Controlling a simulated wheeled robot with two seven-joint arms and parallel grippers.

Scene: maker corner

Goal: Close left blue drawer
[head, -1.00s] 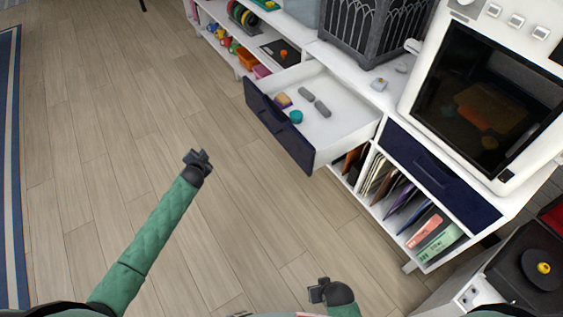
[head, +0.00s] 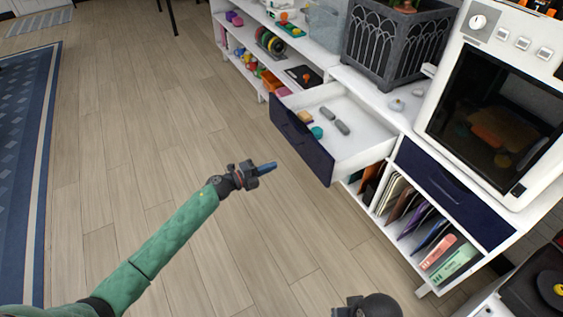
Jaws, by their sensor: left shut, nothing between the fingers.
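The left blue drawer (head: 298,140) is pulled out of the white cabinet, its dark blue front facing the open floor. Inside it lie two grey pieces, a teal piece and a tan piece. My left gripper (head: 266,168) is shut and empty, in front of the drawer front and a little to its left in the picture, apart from it as far as I can tell. My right gripper (head: 350,308) shows only in part at the bottom edge; its fingers are not clear.
A second blue drawer (head: 455,193) to the right is shut under a white microwave (head: 500,100). A dark planter (head: 388,45) stands on the cabinet top. Folders fill the shelf below. The wooden floor (head: 130,150) is clear on the left, beside a blue rug (head: 22,150).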

